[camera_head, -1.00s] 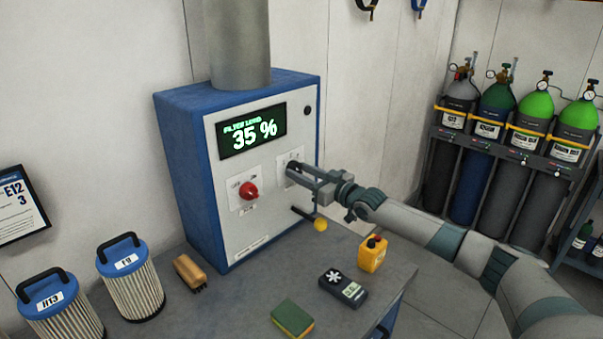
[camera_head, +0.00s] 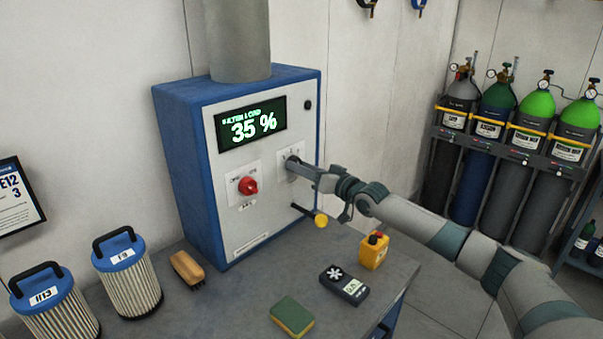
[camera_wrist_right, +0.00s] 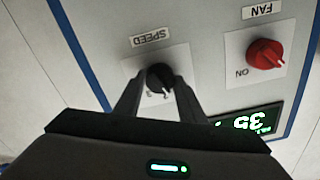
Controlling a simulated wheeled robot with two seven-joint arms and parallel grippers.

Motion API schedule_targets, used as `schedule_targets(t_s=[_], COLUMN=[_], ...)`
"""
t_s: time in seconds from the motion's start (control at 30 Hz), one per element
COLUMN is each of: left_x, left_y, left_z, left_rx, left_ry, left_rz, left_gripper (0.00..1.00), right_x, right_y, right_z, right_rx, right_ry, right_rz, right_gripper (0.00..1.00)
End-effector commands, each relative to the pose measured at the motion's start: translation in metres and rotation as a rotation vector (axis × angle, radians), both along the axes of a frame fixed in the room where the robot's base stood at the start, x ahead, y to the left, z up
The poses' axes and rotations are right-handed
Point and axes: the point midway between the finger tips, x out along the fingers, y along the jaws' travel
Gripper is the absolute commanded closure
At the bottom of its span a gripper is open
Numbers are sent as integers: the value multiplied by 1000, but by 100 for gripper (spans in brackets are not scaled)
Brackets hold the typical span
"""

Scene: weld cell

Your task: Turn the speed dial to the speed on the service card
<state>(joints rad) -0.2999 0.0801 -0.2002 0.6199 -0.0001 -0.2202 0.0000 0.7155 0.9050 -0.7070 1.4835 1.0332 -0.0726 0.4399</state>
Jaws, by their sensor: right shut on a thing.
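The black speed dial (camera_wrist_right: 160,77) sits on a white plate under the label SPEED on the front of the blue and grey filter unit (camera_head: 245,205). My right gripper (camera_head: 294,162) is at the dial, and in the right wrist view its two fingers (camera_wrist_right: 158,92) are closed on either side of it. The dial's marks are mostly covered by the fingers and too small to read. The service card (camera_head: 18,196) is on the wall at the left, cut by the frame edge, with E12 and 3 in large print. My left gripper is not in view.
A red fan switch (camera_head: 248,186) is left of the dial, below the display (camera_head: 252,124) reading 35 %. A yellow-tipped lever (camera_head: 320,220) sticks out below my right gripper.

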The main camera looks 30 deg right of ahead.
Motion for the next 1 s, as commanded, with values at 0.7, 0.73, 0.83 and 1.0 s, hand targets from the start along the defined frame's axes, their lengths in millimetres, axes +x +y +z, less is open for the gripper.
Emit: schedule_targets(t_s=[0.7, 0.73, 0.83, 1.0], left_x=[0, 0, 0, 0], left_y=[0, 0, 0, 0], left_z=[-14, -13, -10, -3], left_rx=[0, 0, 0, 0], left_ry=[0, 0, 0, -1], left_rz=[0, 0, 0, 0], left_gripper=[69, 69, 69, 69], right_x=[0, 0, 0, 0], right_y=[0, 0, 0, 0], right_z=[1, 1, 1, 2], right_rx=[647, 674, 762, 903], right_ry=[223, 233, 265, 314], right_rz=[-1, 0, -1, -1], right_gripper=[86, 86, 86, 86])
